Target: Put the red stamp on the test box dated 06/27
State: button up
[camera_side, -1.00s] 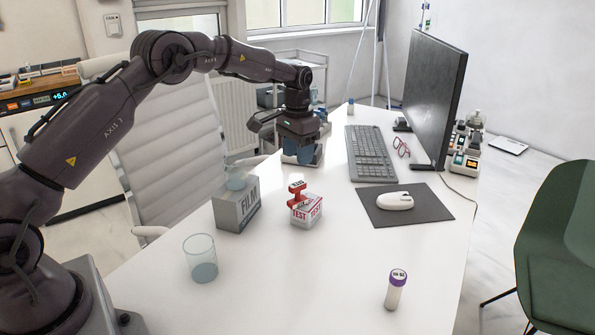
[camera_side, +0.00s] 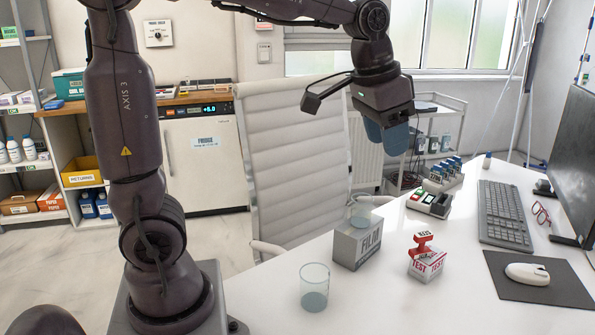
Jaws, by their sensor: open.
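A red stamp (camera_side: 422,246) stands upright on top of a small white box with red TEST lettering (camera_side: 428,267), on the white desk. No date on that box is legible at this size. My gripper (camera_side: 386,148) is open and empty, with blue fingers pointing down. It hangs high above the desk's far side, up and to the left of the stamp in the picture, and apart from it.
A grey FILM box (camera_side: 357,247) with a glass (camera_side: 361,216) on it stands left of the stamp. Another glass (camera_side: 314,287) is nearer. A small device (camera_side: 429,203) sits beyond. A keyboard (camera_side: 504,215) and a mouse (camera_side: 527,274) lie to the right.

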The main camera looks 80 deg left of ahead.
jog(key=s+d+f+t, duration=0.1)
jog(key=s, duration=0.6)
jog(key=s+d+f+t, duration=0.1)
jog(key=s+d+f, duration=0.1)
jog(key=s, duration=0.6)
dwell(0.3)
